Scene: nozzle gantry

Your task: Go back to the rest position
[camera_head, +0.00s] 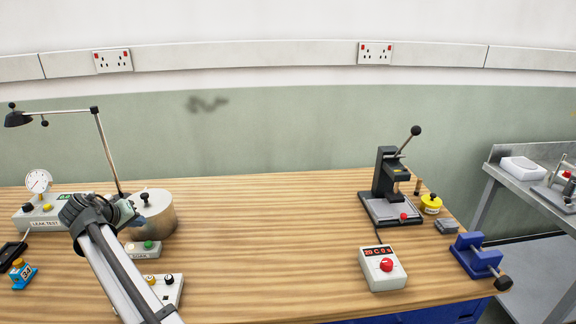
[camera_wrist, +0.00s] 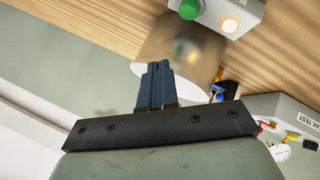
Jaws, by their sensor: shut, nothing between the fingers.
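My gripper (camera_head: 130,212) is at the left of the bench in the head view, close in front of the round metal pot (camera_head: 160,214). Its fingers also show in the wrist view (camera_wrist: 157,70), pressed together with nothing between them. The pot appears beyond the fingertips in the wrist view (camera_wrist: 190,52). I cannot tell whether the fingers touch it. My forearm hides part of the bench at the left.
A leak test box (camera_head: 42,222) with a dial gauge and a lamp (camera_head: 105,150) stand at the left. A button box (camera_head: 144,250) is near my gripper. A lever press (camera_head: 388,190), red-knob box (camera_head: 383,270) and blue vise (camera_head: 475,256) stand right. The bench middle (camera_head: 270,230) is clear.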

